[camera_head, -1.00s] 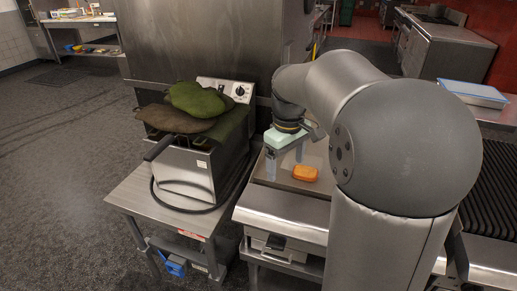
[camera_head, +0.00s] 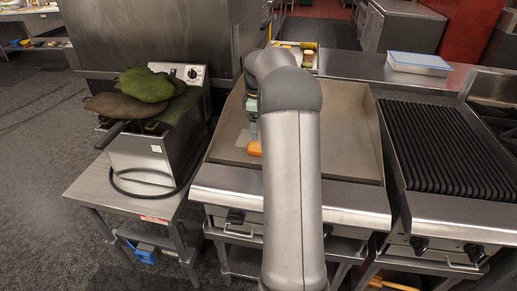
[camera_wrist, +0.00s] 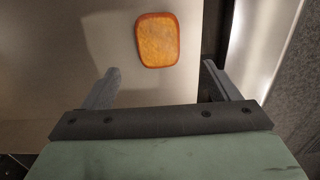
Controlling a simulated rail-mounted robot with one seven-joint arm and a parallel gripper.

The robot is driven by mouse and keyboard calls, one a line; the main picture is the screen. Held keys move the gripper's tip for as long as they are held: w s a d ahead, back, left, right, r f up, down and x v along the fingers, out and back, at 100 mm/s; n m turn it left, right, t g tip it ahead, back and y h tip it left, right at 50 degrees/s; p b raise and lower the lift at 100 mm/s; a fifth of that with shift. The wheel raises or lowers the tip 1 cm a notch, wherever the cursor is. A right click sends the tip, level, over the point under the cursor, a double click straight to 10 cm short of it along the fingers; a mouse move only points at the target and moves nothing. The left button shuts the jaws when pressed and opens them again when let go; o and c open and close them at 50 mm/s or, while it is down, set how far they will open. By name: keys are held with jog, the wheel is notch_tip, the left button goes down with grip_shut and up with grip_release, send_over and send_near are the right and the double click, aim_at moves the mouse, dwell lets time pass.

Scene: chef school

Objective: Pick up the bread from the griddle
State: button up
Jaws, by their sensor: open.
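The bread (camera_head: 255,148) is a small orange-brown slice lying on the flat griddle (camera_head: 352,135), near its left side. In the wrist view the bread (camera_wrist: 158,40) lies flat, ahead of the fingertips and roughly between their lines. My gripper (camera_wrist: 160,70) is open and empty, with one finger to each side and the bread beyond the tips. In the head view my gripper (camera_head: 253,128) is just behind the bread and partly hidden by my arm. I cannot tell its exact height above the griddle.
A fryer (camera_head: 150,160) with green and brown oven mitts (camera_head: 145,88) stands on a side table left of the griddle. A ribbed grill (camera_head: 445,145) is to the right. A blue-lidded container (camera_head: 419,64) sits behind. The griddle's right part is clear.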

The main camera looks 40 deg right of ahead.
notch_tip(320, 180, down, 3)
jog(key=shift+s+d+f+p, duration=0.1)
jog(key=shift+d+f+p, duration=0.1)
jog(key=shift+f, duration=1.15)
jog(key=shift+s+d+f+p, duration=0.1)
jog(key=shift+f+p, duration=0.1)
jog(key=shift+f, duration=1.15)
jog(key=c, duration=1.1)
jog(key=shift+c, duration=0.2)
jog(key=shift+w+r, duration=0.1)
jog(key=shift+r, duration=0.1)
